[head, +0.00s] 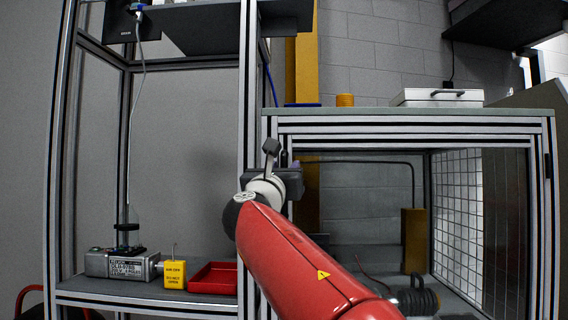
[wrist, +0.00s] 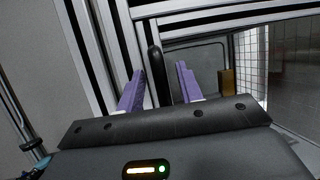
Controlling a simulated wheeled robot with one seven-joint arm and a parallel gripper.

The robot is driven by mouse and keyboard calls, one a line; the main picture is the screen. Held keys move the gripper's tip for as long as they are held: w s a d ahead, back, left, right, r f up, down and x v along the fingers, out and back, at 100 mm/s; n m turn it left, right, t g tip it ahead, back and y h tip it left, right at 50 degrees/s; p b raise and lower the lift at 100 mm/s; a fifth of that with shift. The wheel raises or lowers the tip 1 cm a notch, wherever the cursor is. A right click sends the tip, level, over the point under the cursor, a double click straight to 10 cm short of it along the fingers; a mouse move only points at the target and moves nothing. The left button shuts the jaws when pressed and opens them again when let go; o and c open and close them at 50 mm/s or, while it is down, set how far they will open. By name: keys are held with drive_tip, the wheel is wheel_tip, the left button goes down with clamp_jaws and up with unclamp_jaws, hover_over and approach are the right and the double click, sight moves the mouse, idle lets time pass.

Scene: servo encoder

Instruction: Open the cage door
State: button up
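The cage (head: 410,122) is an aluminium-profile enclosure on the right in the head view, with a grey top and white mesh on its right side. Its front door frame (wrist: 214,35) shows in the wrist view and looks flush with the cage front. A black upright bar handle (wrist: 155,72) stands near the frame's left edge. My gripper (wrist: 160,88) is open, with one purple finger on each side of the handle and visible gaps. In the head view my gripper (head: 285,163) is at the cage's upper left front; my wrist hides most of its fingers and the handle.
An open shelf rack on the left holds a grey device (head: 122,264), a yellow box (head: 174,274) and a red tray (head: 212,278). A white case (head: 437,98) and a yellow spool (head: 345,100) sit on the cage top. A dark coiled object (head: 415,298) lies inside the cage.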

drive_tip(key=shift+w+d+r, duration=0.1)
drive_tip(key=shift+w+r, duration=0.05)
drive_tip(key=shift+w, duration=0.2)
clamp_jaws()
